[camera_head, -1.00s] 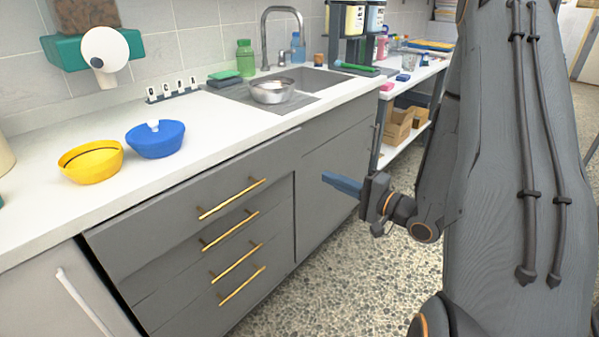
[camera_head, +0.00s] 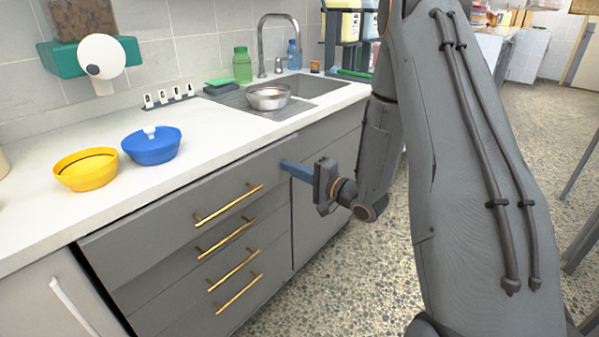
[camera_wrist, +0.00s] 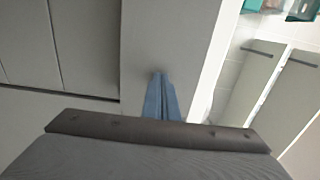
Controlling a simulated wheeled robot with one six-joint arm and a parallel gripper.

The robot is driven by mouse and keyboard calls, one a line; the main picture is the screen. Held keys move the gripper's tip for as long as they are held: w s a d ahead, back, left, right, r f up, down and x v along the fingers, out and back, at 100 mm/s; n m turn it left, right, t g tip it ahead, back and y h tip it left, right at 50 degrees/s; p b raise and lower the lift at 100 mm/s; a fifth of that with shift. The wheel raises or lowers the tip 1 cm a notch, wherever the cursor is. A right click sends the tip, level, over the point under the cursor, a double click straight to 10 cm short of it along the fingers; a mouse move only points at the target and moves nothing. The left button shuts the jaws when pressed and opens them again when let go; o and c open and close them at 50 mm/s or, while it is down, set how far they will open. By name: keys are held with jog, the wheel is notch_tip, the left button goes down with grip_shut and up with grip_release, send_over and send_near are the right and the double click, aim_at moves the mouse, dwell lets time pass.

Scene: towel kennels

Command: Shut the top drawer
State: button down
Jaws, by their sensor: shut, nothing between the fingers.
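The top drawer (camera_head: 165,217) is the uppermost grey front under the white counter, with a gold bar handle (camera_head: 228,206). It looks nearly flush with the fronts below; I cannot tell how far it stands out. My gripper (camera_head: 283,164) is shut and empty, its blue fingers pointing at the right end of the top drawer front, right of the handle. In the wrist view the shut fingers (camera_wrist: 158,76) are at or very close to a plain grey panel (camera_wrist: 172,35) beside the pale counter edge. Contact cannot be told.
Lower drawers with gold handles (camera_head: 234,270) sit below. The counter (camera_head: 60,222) holds a yellow bowl (camera_head: 86,170), a blue bowl (camera_head: 151,146) and a metal bowl (camera_head: 268,97) by the sink. The speckled floor (camera_head: 330,280) before the drawers is clear.

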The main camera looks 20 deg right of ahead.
aim_at(278, 161)
dwell(0.3)
jog(key=p+x, duration=0.1)
jog(key=x, duration=0.3)
jog(key=shift+w+a, duration=0.3)
jog(key=shift+w+r, duration=0.15)
jog(key=shift+r, duration=0.05)
jog(key=shift+a, duration=0.1)
